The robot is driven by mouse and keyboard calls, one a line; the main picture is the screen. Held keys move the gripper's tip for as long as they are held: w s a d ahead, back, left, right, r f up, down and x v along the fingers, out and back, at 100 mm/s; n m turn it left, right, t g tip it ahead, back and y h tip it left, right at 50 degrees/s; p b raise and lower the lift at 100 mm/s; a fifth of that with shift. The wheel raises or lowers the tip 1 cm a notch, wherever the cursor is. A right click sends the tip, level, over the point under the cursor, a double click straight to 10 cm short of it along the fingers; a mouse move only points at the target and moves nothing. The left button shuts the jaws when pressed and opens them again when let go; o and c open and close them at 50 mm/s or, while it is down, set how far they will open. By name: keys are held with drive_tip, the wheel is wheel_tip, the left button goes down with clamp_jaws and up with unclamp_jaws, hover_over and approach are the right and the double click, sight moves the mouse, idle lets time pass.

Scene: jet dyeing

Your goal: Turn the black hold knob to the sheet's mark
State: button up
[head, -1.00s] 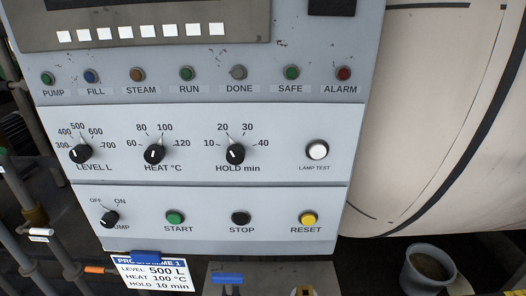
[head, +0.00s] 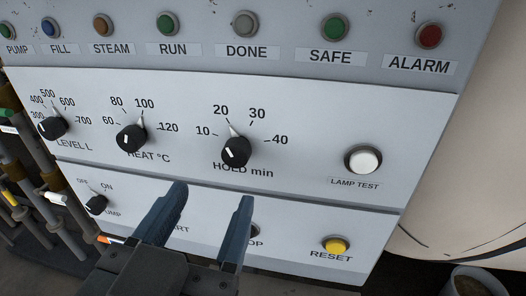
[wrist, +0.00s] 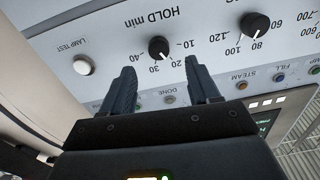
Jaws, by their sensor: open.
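The black hold knob (head: 235,151) is on the white control panel, under a scale marked 10, 20, 30 and 40. Its white pointer leans up toward the 20 mark. It also shows upside down in the wrist view (wrist: 158,47), where the pointer tip is by 20. My gripper (head: 212,194) is open and empty, below the hold knob in the head view. In the wrist view the two fingers (wrist: 160,67) stand apart, one to each side below the knob, and do not appear to touch it. The programme sheet does not show in the present frames.
The heat knob (head: 131,138) and level knob (head: 52,128) are to the left. The white lamp test button (head: 363,160) is to the right. The yellow reset button (head: 336,245) is below; my fingers partly hide the start and stop buttons. Pipes (head: 40,190) stand at the left.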

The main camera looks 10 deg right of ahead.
sight(234, 158)
drive_tip(key=x, duration=0.4)
drive_tip(key=p+x, duration=0.1)
drive_tip(key=x, duration=0.2)
drive_tip(key=shift+w+d+r+p, duration=0.2)
drive_tip(key=shift+w+d+p, duration=0.05)
drive_tip(key=shift+w+p, duration=0.1)
drive_tip(key=c, duration=1)
